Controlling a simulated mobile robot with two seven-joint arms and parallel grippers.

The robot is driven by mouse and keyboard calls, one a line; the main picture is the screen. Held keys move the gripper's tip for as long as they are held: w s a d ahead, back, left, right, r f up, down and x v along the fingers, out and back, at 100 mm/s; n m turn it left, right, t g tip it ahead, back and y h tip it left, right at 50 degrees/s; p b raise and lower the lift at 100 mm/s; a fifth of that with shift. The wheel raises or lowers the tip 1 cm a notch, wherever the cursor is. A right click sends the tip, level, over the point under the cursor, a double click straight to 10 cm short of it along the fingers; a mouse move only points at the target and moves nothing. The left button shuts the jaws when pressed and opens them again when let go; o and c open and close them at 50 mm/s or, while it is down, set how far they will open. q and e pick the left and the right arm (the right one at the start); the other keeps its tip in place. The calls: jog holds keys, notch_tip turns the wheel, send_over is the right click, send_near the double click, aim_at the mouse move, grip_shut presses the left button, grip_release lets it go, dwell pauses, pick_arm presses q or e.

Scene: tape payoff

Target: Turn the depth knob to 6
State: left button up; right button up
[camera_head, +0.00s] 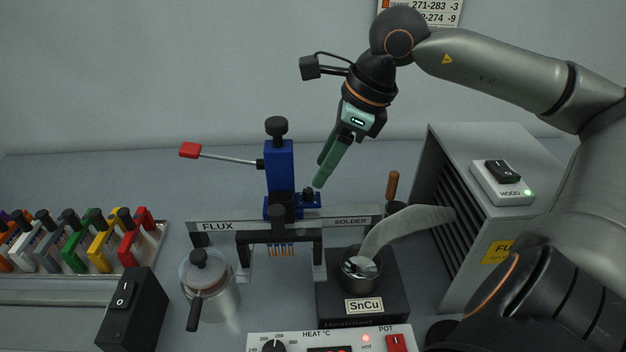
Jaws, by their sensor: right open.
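A blue dip stand (279,172) stands upright at the back middle. It has a black knob (277,128) on top, a lever with a red handle (190,150) to the left, and a small dark knob (309,195) on a low blue ledge at its right. No depth scale or number is readable, and I cannot tell which knob is the depth knob. My right gripper (322,172) is open and points down. Its fingertips are close above the small dark knob, with no clear contact visible. My left gripper is not in view.
A rail labelled FLUX and SOLDER (217,226) crosses in front of the stand. A flux jar (222,291) and a solder pot (360,280) with a plume above stand before it. A grey vented box (500,150) stands right. Coloured clips (95,245) fill a left rack.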

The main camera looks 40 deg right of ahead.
aim_at(310, 190)
jog(key=shift+x, duration=2.65)
grip_shut()
